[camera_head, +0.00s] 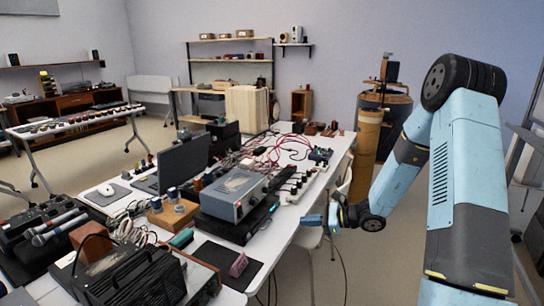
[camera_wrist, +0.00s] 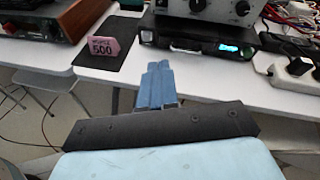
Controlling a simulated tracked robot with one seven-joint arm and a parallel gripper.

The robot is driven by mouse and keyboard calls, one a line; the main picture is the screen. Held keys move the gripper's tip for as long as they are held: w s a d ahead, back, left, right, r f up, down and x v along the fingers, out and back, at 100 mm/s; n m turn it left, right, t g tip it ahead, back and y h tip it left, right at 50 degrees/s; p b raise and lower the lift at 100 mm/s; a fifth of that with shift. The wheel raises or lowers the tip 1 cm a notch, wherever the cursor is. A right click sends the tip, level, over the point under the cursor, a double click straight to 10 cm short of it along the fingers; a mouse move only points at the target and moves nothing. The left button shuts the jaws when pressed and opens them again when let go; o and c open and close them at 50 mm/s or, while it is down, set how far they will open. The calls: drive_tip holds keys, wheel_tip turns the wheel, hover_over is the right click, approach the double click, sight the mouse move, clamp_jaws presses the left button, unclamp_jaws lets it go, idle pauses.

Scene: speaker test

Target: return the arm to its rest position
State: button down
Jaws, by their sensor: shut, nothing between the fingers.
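My arm is light blue and rises at the right of the head view, with its forearm reaching down and left. My gripper (camera_head: 312,220) is at the end of it, beside the right edge of the cluttered white table (camera_head: 290,205). In the wrist view my gripper (camera_wrist: 157,68) points at the table's edge. Its two blue fingers are together, shut, with nothing between them. I cannot tell from these views whether the fingertips touch the table edge.
A grey instrument (camera_head: 234,194) on a black unit stands near my gripper. White power strips (camera_head: 293,187) and red cables are further back. A brown cylinder (camera_head: 366,150) stands behind my forearm.

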drive_tip(key=s+d+r+n+g+h, duration=0.3)
drive_tip(key=s+r+n+h, duration=0.7)
drive_tip(key=s+r+n, duration=0.95)
drive_tip(key=s+d+r+t+h, duration=0.1)
drive_tip(key=s+d+r+t, duration=0.1)
drive_tip(key=s+r, duration=0.3)
drive_tip(key=s+d+r+t+h, duration=0.2)
drive_tip(key=s+d+r, duration=0.2)
drive_tip(key=s, duration=0.3)
drive_tip(key=shift+s+d+r+h, duration=0.3)
drive_tip(key=shift+s+r, duration=0.05)
drive_tip(key=shift+r, duration=0.25)
